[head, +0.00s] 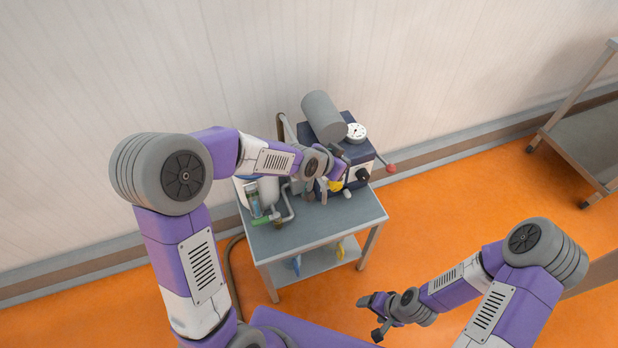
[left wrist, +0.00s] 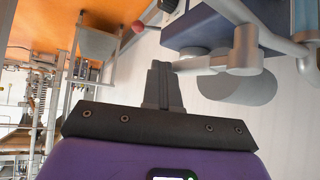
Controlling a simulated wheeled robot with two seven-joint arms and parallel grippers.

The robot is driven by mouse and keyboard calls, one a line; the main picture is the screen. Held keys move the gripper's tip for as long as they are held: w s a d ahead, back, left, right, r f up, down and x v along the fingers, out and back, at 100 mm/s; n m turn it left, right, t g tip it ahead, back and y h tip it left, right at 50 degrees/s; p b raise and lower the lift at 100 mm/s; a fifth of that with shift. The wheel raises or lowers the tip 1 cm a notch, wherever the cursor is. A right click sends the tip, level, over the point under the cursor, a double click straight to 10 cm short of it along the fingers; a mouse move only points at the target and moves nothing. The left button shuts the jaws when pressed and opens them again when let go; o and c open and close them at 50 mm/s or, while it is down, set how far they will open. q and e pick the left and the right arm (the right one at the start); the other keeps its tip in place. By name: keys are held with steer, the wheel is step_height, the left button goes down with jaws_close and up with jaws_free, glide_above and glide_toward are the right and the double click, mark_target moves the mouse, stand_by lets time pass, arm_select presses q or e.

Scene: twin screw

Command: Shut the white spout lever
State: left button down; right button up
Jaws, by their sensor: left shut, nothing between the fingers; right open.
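The machine (head: 362,172) with a dark blue body stands on a small grey table. A small white piece (head: 347,194), perhaps the end of the white spout lever, shows at its front beside a yellow part (head: 336,186); I cannot tell its position clearly. My left gripper (head: 338,152) is over the machine, partly hidden by its own wrist. In the left wrist view its fingers (left wrist: 160,84) are shut and empty, close to a grey jointed arm (left wrist: 238,58) under the blue body; I cannot tell whether they touch. My right gripper (head: 371,317) is open, low and away from the table.
A grey cylinder (head: 324,116) and a white dial (head: 356,132) top the machine. A red knob (head: 391,168) sticks out to its right. A glass-like container and pipes (head: 262,205) crowd the table's left. Orange floor (head: 450,190) is free at right; another table (head: 590,140) stands beyond.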

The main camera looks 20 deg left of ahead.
arm_select(q)
steer(key=s+d+r+p, duration=0.5)
steer(key=s+d+r, duration=0.1)
steer(key=s, duration=0.3)
steer(key=shift+s+r, duration=0.35)
arm_select(e)
steer(key=r, duration=0.2)
steer(key=s+r, duration=0.1)
steer(key=r, duration=0.2)
steer(key=shift+r, duration=0.1)
stand_by(0.3)
